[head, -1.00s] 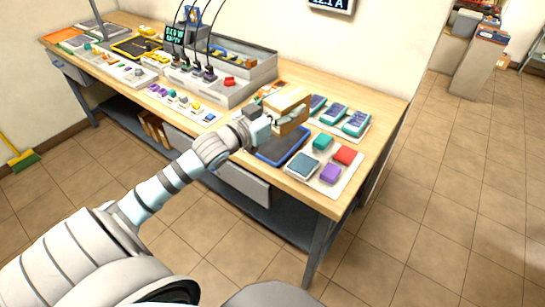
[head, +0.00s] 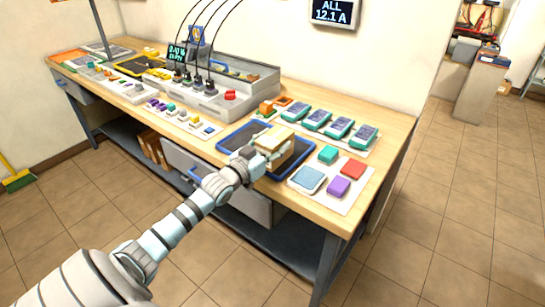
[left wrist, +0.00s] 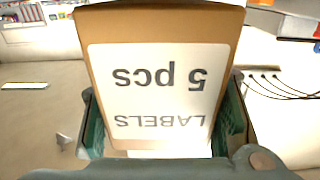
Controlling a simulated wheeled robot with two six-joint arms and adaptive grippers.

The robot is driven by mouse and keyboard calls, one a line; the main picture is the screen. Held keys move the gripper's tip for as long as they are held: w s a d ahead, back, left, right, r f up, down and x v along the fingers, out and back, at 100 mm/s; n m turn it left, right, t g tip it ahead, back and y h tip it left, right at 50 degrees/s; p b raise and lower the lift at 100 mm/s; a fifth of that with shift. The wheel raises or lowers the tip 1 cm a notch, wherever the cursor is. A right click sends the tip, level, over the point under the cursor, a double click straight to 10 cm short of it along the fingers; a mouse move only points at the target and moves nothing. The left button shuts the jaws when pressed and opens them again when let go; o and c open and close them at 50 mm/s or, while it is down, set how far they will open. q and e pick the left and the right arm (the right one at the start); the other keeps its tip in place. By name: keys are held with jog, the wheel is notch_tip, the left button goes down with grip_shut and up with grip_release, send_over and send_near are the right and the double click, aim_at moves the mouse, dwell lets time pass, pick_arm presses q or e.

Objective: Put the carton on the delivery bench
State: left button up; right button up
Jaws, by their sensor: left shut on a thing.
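The carton (head: 277,140) is a small tan box with a pale top, held over the blue-rimmed dark tray (head: 231,138) on the wooden bench (head: 392,133). My left gripper (head: 262,154) is shut on it. In the left wrist view the carton (left wrist: 160,25) sits between the green finger pads. Its white label reads "5 pcs LABELS" upside down. The carton hides part of the tray, and I cannot tell whether it touches it. My right gripper is not in view.
Right of the tray is a pale mat with teal (head: 328,154), red (head: 353,168), purple and blue-grey blocks. Several teal-edged devices (head: 340,127) line up behind. A grey charging station (head: 225,95) stands further left. Open tiled floor lies to the right.

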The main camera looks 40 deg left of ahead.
pick_arm(q)
jog(key=shift+f, duration=0.75)
jog(key=shift+r, duration=0.2)
jog(key=shift+f+b, duration=0.4)
jog(key=shift+f, duration=0.05)
jog(key=o, duration=1)
jog(key=shift+f, duration=0.15)
jog(key=o, duration=0.5)
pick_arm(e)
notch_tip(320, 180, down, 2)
